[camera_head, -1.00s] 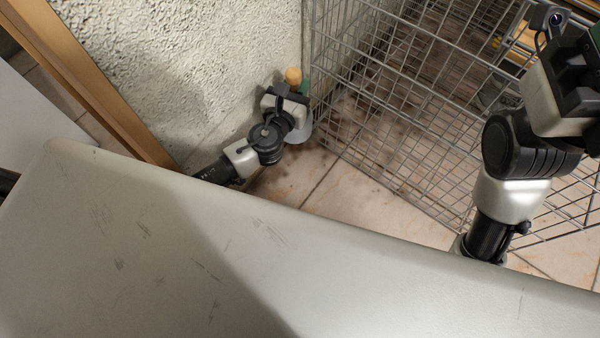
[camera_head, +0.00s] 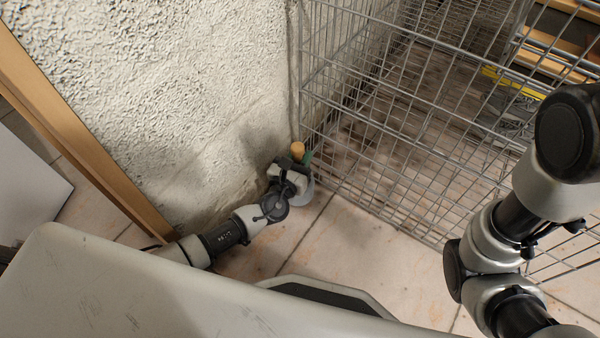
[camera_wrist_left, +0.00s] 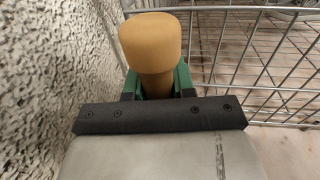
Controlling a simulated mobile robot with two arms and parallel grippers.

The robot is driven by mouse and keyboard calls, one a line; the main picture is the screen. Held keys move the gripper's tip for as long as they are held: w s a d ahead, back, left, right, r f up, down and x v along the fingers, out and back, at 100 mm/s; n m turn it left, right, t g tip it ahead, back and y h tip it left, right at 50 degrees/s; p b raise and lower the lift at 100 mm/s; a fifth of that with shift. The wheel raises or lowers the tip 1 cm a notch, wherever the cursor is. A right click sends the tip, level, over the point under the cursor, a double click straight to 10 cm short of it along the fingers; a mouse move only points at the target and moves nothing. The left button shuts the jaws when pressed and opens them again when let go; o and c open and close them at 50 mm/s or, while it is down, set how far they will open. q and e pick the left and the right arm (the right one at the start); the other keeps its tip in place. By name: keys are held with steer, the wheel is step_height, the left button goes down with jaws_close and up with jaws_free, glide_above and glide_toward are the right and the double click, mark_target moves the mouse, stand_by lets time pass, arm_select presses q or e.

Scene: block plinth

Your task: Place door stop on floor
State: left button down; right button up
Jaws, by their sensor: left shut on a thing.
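The door stop (camera_head: 298,149) is a tan, knob-shaped piece with a wide rounded top. My left gripper (camera_head: 303,158) is shut on it, in the corner between the rough wall and the wire cage. In the left wrist view the door stop (camera_wrist_left: 150,42) stands up between the green fingers of the gripper (camera_wrist_left: 158,84). Its lower end is hidden by the gripper. I cannot tell whether it touches the floor (camera_head: 345,245). My right arm shows at the right, but its gripper is out of view.
The wire cage (camera_head: 400,140) stands close right of my left gripper. The rough wall (camera_head: 180,90) is close on the left, with a wooden door frame (camera_head: 80,135) beyond. Bare tiled floor lies in front of the cage.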

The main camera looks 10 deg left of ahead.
arm_select(q)
steer(key=shift+f+b, duration=1.45)
steer(key=shift+f, duration=0.45)
steer(key=shift+f, duration=0.2)
steer(key=c, duration=0.9)
jaws_free()
steer(key=shift+c, duration=0.2)
steer(key=shift+r, duration=0.15)
steer(key=shift+s, duration=0.35)
steer(key=s+a+p, duration=0.2)
steer(key=s+p, duration=0.2)
steer(key=s, duration=0.7)
